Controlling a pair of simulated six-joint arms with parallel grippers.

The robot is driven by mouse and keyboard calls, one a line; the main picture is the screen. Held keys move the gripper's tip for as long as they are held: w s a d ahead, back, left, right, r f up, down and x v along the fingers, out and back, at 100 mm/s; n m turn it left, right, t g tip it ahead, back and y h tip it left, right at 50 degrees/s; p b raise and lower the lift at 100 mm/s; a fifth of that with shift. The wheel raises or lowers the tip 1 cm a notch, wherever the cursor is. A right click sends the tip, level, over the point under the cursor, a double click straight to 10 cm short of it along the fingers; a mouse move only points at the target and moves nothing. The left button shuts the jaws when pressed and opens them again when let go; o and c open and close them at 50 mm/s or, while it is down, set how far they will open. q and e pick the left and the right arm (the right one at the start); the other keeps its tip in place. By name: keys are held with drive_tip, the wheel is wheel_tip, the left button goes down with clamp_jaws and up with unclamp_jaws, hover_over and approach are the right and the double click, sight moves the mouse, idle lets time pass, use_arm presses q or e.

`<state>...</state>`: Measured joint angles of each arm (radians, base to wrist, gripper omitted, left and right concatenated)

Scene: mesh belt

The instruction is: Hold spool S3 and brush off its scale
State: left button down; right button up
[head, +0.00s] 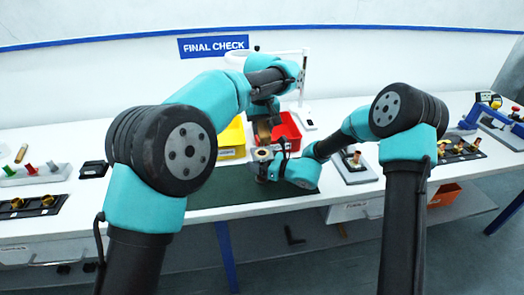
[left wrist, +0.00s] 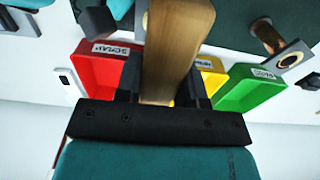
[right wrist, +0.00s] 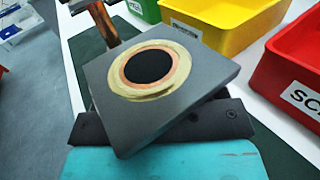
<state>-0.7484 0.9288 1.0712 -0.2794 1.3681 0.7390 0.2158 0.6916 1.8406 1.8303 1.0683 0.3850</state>
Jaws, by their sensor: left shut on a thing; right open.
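My left gripper (head: 264,112) is shut on a wood-coloured bar (left wrist: 172,55), apparently the brush handle; its bristles are not clear. The bar points down above the mat in the head view (head: 262,131). A grey square flange (right wrist: 205,72) with a yellowish, copper-edged ring around a dark round centre fills the middle of the right wrist view, apparently spool S3. It stands just under the bar in the head view (head: 262,155). My right gripper (head: 270,172) is open at this flange, which hides its fingers; whether they touch it is unclear.
A red scrap bin (head: 288,127) and a yellow bin (head: 232,142) stand behind; a green bin (left wrist: 250,90) shows in the left wrist view. A copper pipe with a grey flange (left wrist: 290,57) is on the dark green mat (head: 225,190). Another copper part (head: 356,158) stands on a plate at right.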

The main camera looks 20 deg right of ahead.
drive_tip(key=shift+s+d, duration=0.1)
drive_tip(key=shift+d, duration=0.05)
drive_tip(key=v, duration=1.1)
drive_tip(key=shift+s+d, duration=0.25)
drive_tip(key=shift+d, duration=0.05)
